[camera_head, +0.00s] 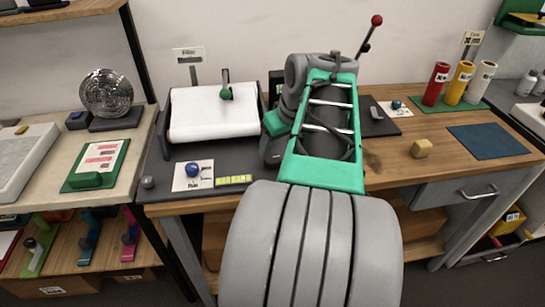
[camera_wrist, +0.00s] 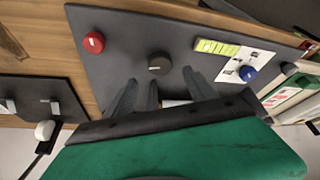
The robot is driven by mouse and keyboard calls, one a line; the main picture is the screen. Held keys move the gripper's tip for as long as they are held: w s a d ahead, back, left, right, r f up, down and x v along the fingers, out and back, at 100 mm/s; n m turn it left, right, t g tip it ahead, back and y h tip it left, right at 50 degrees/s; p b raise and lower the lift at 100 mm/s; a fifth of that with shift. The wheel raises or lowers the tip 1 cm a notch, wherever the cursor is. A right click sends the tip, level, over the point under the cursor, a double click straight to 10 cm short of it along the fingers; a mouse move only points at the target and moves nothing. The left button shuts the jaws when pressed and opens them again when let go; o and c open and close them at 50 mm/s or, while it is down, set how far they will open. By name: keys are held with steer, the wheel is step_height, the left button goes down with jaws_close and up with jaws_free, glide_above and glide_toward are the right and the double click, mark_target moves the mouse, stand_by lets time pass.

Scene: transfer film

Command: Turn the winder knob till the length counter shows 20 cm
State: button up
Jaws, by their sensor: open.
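The dark round winder knob (camera_wrist: 159,64) stands on a dark grey panel (camera_wrist: 120,22) in the wrist view. A pale mark shows on its top. My gripper (camera_wrist: 165,80) is open just short of the knob, its grey fingers spread to either side in the picture. I cannot tell whether they touch it. The yellow-green length counter (camera_wrist: 216,47) is right of the knob; it also shows in the head view (camera_head: 234,179). Its reading is too small to read. In the head view my arm hides the knob and the gripper.
A blue knob (camera_head: 193,169) on a white label sits left of the counter. A red knob (camera_wrist: 94,42) is on the panel's far side. A white film roll (camera_head: 213,112) stands behind. A tan block (camera_head: 422,148) and a blue mat (camera_head: 488,141) lie right.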

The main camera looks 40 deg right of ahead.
mark_target(272, 157)
steer(key=x, duration=0.6)
steer(key=shift+w+f, duration=0.1)
steer(key=shift+f, duration=0.1)
steer(key=shift+c, duration=0.5)
steer(key=c, duration=1.3)
steer(key=shift+r+n, duration=0.1)
steer(key=shift+n, duration=0.6)
steer(key=shift+n+y+p, duration=0.3)
steer(key=shift+n+y, duration=0.3)
steer(key=shift+n, duration=0.2)
steer(key=o, duration=1.4)
